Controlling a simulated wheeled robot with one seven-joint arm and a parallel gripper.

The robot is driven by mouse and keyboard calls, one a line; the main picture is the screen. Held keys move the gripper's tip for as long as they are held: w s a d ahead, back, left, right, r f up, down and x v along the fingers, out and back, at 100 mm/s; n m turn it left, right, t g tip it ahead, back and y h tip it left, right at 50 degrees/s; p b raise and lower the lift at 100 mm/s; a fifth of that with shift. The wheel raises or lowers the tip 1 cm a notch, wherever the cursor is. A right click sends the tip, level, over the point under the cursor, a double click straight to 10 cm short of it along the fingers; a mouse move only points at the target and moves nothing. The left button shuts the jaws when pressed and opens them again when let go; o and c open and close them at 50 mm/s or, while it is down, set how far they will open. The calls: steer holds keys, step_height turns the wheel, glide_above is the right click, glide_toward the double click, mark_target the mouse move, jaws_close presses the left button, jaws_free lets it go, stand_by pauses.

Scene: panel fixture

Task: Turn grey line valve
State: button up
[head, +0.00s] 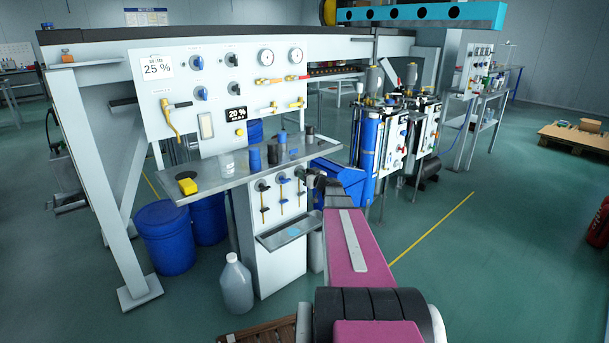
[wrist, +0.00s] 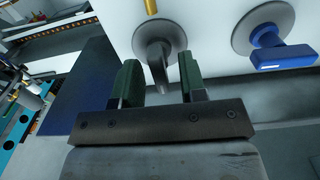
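The grey valve (wrist: 158,42) is on a white panel in the wrist view. It has a round grey base and a curved grey handle. The handle comes down between the two green fingers of my gripper (wrist: 161,80), with a gap on each side. The fingers are open and do not appear to touch it. In the head view my gripper (head: 312,178) is at the right side of the lower white panel (head: 275,255), at the end of my pink arm. The valve is hard to pick out there, close to the gripper.
A blue-handled valve (wrist: 277,45) sits right of the grey one in the wrist view. A blue bin (head: 342,178) stands right.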

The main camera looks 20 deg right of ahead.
steer(key=shift+w+a, duration=0.1)
steer(key=shift+w, duration=0.2)
jaws_close()
